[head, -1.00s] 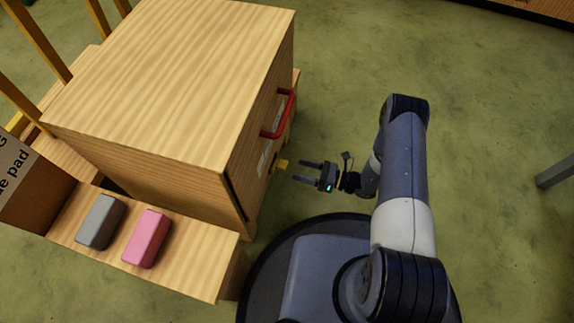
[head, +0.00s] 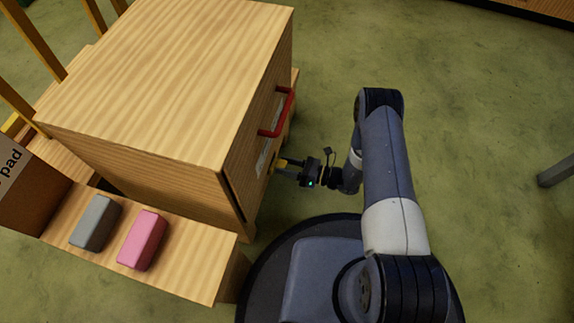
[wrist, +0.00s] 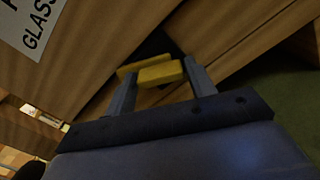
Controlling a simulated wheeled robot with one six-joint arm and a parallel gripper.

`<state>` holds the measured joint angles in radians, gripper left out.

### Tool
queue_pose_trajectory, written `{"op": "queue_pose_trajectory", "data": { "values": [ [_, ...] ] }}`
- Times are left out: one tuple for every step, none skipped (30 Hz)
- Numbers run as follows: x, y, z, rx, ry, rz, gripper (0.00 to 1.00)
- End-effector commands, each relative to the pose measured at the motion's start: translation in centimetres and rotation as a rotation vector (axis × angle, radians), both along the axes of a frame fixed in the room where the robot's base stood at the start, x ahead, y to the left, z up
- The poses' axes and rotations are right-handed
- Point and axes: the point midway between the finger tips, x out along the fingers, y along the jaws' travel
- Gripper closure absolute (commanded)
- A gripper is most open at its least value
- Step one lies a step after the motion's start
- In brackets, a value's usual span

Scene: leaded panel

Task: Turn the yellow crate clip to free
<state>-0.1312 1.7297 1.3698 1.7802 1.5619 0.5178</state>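The yellow crate clip (wrist: 162,73) is a small blocky bar on the front of the wooden crate (head: 232,175), low down below the red handle. In the head view the clip (head: 292,162) is partly covered by my gripper. My gripper (head: 281,167) reaches in from the right, its tips at the clip. In the wrist view the two grey fingers (wrist: 160,84) stand wide apart, one on each side of the clip's front bar. I cannot tell whether either finger touches it.
A red handle (head: 278,112) sticks out above the clip. A white label (wrist: 32,25) marked "GLASS" is on the crate front. A grey block (head: 95,222) and a pink block (head: 142,240) lie on a low wooden ledge (head: 195,265).

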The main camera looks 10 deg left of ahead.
Motion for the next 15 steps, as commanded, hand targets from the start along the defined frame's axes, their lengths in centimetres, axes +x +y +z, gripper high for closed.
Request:
{"op": "queue_pose_trajectory", "data": {
  "values": [
    [0.01, -0.01, 0.00, 0.000, 0.000, 0.000, 0.52],
    [0.01, -0.01, 0.00, 0.000, 0.000, 0.000, 0.55],
    [0.01, -0.01, 0.00, 0.000, 0.000, 0.000, 0.58],
    [0.01, -0.01, 0.00, 0.000, 0.000, 0.000, 0.60],
    [0.01, -0.01, 0.00, 0.000, 0.000, 0.000, 0.63],
    [0.01, -0.01, 0.00, 0.000, 0.000, 0.000, 0.66],
    [0.01, -0.01, 0.00, 0.000, 0.000, 0.000, 0.69],
    [0.01, -0.01, 0.00, 0.000, 0.000, 0.000, 0.71],
    [0.01, -0.01, 0.00, 0.000, 0.000, 0.000, 0.74],
    [0.01, -0.01, 0.00, 0.000, 0.000, 0.000, 0.76],
    [0.01, -0.01, 0.00, 0.000, -0.001, 0.000, 0.76],
    [0.01, -0.02, 0.00, 0.000, -0.004, 0.000, 0.76],
    [0.01, -0.02, 0.00, -0.001, -0.010, 0.000, 0.76],
    [0.01, -0.02, 0.00, -0.002, -0.020, 0.000, 0.76],
    [0.01, -0.02, 0.00, -0.003, -0.040, 0.000, 0.76]
  ]
}}
